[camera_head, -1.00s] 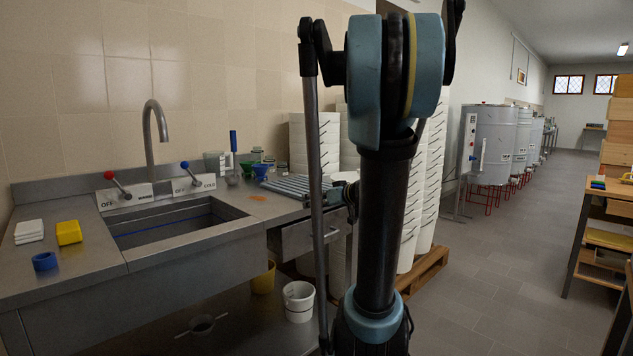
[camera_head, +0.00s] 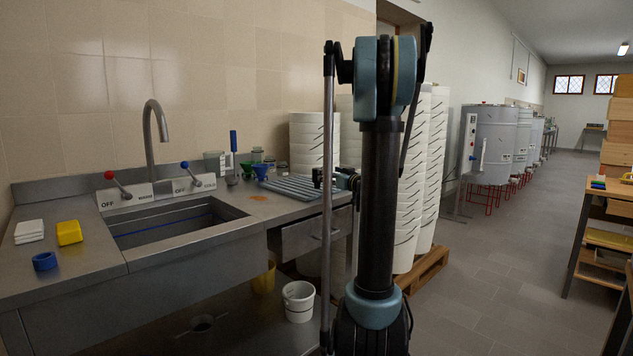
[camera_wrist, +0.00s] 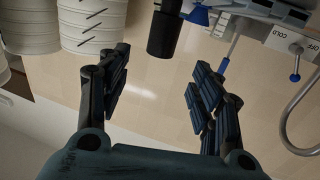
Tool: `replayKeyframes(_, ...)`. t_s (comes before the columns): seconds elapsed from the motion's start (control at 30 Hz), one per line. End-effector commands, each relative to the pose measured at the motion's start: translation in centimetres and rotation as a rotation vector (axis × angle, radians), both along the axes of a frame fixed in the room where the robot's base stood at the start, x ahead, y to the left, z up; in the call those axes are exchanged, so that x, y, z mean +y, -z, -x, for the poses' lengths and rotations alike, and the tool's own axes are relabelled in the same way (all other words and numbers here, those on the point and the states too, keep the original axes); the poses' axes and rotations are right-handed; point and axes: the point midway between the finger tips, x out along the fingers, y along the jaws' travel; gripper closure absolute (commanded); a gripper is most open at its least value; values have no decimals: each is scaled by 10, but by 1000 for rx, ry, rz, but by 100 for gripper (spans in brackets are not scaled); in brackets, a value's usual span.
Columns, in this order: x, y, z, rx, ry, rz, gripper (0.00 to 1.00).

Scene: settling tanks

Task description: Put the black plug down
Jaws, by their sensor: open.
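In the wrist view, which is upside down, a black cylinder (camera_wrist: 163,35), which I take to be the black plug, stands upright by the ribbed grey rack at the top edge. Its foot is cut off by the frame. My gripper (camera_wrist: 156,92) is open, its two dark fingers spread wide with nothing between them. The cylinder appears beyond the fingertips, apart from them. In the head view my gripper (camera_head: 335,180) is small and dark over the right end of the counter, partly behind my arm. I cannot make out the plug there.
The ribbed rack (camera_head: 293,187) lies on the steel counter, right of the sink (camera_head: 170,226). Blue and green funnels and jars stand behind it. White bucket stacks (camera_head: 407,200) rise close on the right. A yellow block (camera_head: 69,232) and blue ring (camera_head: 44,261) lie at left.

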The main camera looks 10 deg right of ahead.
Motion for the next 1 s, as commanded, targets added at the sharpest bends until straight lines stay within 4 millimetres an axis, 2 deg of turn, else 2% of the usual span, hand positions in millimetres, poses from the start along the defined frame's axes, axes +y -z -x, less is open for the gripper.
replayKeyframes(0.1,9,0,-20,0,-3,0,41)
replayKeyframes(0.23,16,0,-37,0,-2,0,41)
replayKeyframes(0.57,23,0,-53,0,-2,0,41)
replayKeyframes(0.9,39,0,-92,1,-2,0,41)
replayKeyframes(1.0,42,0,-97,0,-2,0,41)
